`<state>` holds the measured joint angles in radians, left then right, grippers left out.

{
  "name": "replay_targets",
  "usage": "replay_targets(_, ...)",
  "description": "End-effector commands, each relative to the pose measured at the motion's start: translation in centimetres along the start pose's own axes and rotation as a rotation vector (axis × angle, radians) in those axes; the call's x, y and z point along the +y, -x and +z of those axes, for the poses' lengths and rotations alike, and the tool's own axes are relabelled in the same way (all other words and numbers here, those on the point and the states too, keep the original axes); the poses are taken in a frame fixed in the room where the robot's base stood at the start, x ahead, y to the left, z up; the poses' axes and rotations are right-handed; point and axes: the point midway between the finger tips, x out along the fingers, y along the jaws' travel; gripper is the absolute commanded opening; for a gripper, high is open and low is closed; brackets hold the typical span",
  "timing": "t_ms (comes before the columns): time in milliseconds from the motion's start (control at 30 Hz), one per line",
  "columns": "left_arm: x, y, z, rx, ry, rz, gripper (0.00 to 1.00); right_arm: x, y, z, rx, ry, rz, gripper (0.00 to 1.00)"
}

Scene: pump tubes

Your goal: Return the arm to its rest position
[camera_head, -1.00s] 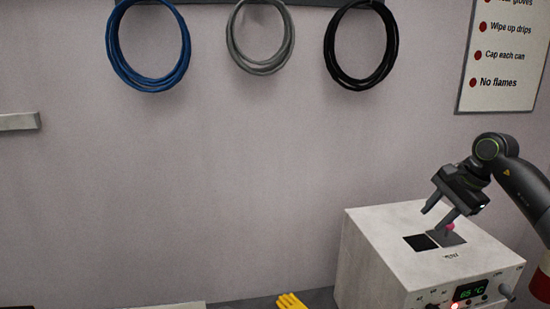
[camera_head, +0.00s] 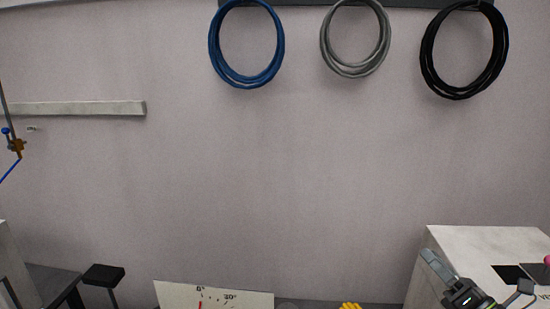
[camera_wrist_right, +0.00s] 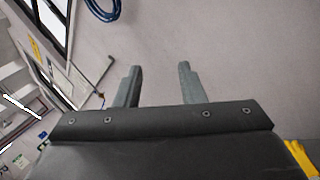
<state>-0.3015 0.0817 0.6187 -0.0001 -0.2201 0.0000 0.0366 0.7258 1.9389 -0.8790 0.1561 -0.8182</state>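My right gripper (camera_head: 476,272) shows at the bottom right of the head view, in front of the white box (camera_head: 440,239). Its two fingers are apart, with nothing between them. In the right wrist view the right gripper (camera_wrist_right: 160,78) also shows its fingers spread and empty, with the wall behind them. My left gripper is in neither view. A pink piece (camera_head: 547,260) shows at the right edge, by the dark squares on the box top; the picture's edge cuts it off.
Blue (camera_head: 247,75), grey (camera_head: 355,70) and black (camera_head: 463,90) tube coils hang on the wall. A white card with a dial scale (camera_head: 255,301) and a yellow item (camera_head: 349,306) are at the bottom edge. A black flat-topped thing (camera_head: 103,275) is at lower left.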

Motion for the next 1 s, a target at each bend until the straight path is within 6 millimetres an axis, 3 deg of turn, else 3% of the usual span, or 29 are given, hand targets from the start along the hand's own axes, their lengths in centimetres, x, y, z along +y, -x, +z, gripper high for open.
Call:
replay_targets(267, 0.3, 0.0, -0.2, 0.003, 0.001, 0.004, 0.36, -4.3, 7.2, -2.4, -0.370, -0.681, -0.364, 0.36)
replay_targets(400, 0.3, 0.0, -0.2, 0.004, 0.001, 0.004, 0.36, -6.2, 12.3, -5.4, -0.554, -1.002, -0.577, 0.36)
replay_targets(533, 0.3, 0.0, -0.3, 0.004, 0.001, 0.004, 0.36, -6.9, 17.6, -9.4, -0.727, -1.279, -0.794, 0.36)
replay_targets(667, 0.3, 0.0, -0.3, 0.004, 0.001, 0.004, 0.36, -6.0, 23.0, -13.9, -0.896, -1.519, -1.024, 0.36)
replay_targets(800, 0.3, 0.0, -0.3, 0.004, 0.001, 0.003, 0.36, -3.8, 27.6, -18.0, -1.047, -1.703, -1.246, 0.36)
replay_targets(1000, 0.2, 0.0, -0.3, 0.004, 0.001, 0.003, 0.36, 0.2, 32.2, -22.0, -1.208, -1.859, -1.506, 0.36)
